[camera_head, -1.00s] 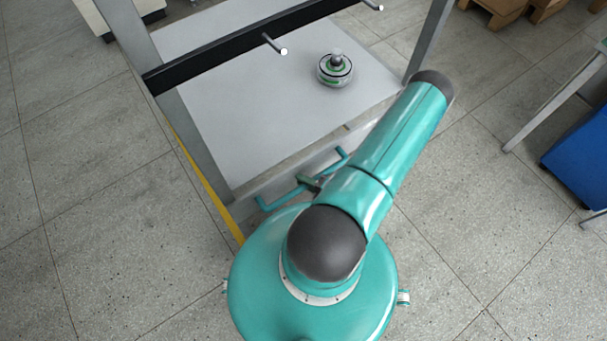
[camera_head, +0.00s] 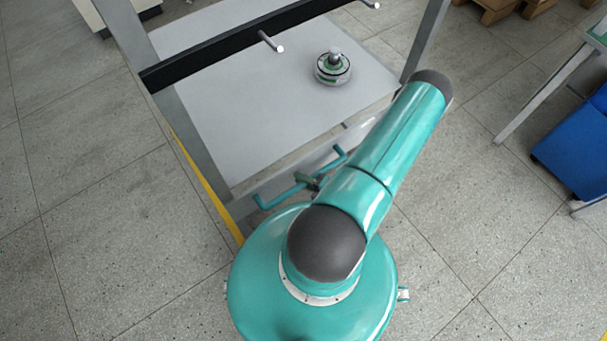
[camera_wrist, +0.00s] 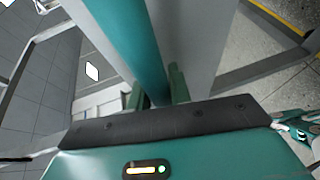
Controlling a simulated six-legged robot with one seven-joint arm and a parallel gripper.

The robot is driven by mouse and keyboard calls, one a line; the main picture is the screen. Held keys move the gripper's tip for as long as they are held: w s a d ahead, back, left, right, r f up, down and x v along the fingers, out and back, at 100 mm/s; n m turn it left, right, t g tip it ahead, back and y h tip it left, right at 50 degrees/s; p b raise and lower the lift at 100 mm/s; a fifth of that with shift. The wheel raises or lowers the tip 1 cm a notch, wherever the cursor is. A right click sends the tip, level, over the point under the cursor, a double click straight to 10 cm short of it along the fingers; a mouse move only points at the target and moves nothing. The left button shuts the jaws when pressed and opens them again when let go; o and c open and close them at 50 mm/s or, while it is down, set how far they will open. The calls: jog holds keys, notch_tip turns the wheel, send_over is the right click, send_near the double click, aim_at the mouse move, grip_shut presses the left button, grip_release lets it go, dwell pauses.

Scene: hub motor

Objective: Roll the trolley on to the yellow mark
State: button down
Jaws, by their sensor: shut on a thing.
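The trolley has a flat grey deck (camera_head: 240,110) between grey uprights, with a teal handle (camera_head: 275,201) on its near side. My gripper (camera_head: 312,183) is at the handle, partly hidden by my arm. In the wrist view, the two green fingers of my gripper (camera_wrist: 156,92) stand on either side of the teal handle bar (camera_wrist: 145,45) and are shut on it. A yellow strip (camera_head: 205,185) runs along the left side of the trolley; the deck hides what lies beneath it. It is unclear whether this strip is the yellow mark.
A round silver and green part (camera_head: 332,70) sits on the deck. A black crossbar (camera_head: 225,48) with pegs spans the uprights. A blue seat (camera_head: 570,150) and a table (camera_head: 545,85) stand at right, pallets (camera_head: 490,8) at the back. Floor at left is clear.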

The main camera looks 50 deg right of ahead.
jog(key=shift+s+f, duration=0.15)
jog(key=c, duration=1.6)
grip_release()
jog(key=shift+o, duration=0.2)
jog(key=s+d+r, duration=0.1)
jog(key=s+r, duration=0.1)
jog(key=s, duration=1.1)
jog(key=shift+s+d+r, duration=0.15)
jog(key=shift+d+r, duration=0.1)
jog(key=shift+r, duration=0.1)
